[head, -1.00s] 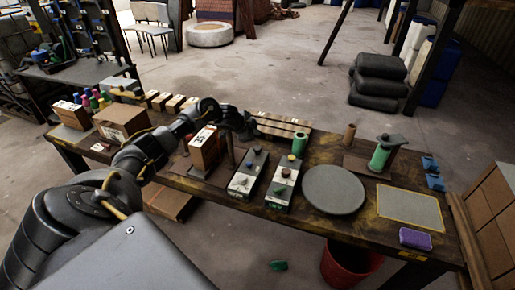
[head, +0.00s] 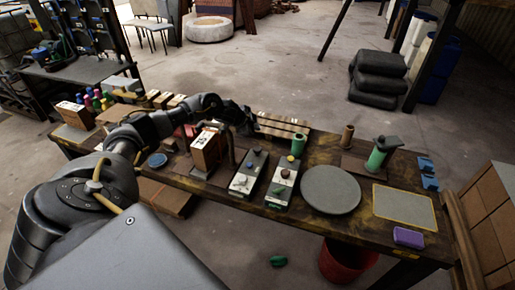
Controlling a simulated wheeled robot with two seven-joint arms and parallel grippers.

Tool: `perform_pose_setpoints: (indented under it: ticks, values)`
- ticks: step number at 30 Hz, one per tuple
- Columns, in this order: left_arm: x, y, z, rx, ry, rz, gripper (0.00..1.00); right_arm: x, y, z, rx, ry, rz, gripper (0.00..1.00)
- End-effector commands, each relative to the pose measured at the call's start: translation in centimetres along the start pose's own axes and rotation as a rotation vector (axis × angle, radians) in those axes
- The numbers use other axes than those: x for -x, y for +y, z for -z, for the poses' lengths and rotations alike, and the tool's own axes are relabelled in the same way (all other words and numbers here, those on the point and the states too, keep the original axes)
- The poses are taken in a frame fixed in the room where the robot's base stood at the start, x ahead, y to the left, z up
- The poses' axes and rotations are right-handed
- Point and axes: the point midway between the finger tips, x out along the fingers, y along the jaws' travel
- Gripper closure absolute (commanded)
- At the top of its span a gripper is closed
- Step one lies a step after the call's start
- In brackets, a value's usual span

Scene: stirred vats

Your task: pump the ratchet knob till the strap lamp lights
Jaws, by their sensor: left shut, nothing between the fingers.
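My left arm reaches in from the left over the table, and its dark gripper (head: 248,129) is shut and empty, behind the labelled brown box (head: 205,150) and a dark upright post. Two grey control boxes stand right of it. My right gripper is not in view.
A grey round plate (head: 331,190), a green spool-like thing with a dark top (head: 378,155), a yellow-edged grey mat (head: 405,207) and a purple block (head: 408,237) lie to the right. A slatted wooden pallet (head: 283,125) lies behind. A red bucket (head: 345,262) stands below the table.

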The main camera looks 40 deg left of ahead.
Motion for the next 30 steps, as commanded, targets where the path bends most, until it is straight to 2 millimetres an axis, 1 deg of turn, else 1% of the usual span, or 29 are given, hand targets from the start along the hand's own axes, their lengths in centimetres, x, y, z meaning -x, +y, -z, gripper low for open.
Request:
perform_pose_setpoints:
  ticks: [5,11,17,24,30]
  values:
    - [-0.1,0.1,-0.1,0.0,0.0,0.0,1.0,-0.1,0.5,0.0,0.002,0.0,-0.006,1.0]
    - [-0.8,0.6,-0.6,0.0,0.0,0.0,1.0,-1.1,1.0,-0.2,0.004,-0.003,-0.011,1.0]
    - [-2.4,1.7,-1.7,-0.001,0.0,0.0,1.0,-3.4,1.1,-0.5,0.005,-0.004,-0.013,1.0]
    - [-4.7,3.5,-3.5,-0.001,0.0,0.0,1.0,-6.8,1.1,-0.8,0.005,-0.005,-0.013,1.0]
    - [-5.9,4.3,-4.2,0.0,0.001,-0.001,1.0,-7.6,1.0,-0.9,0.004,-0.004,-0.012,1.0]
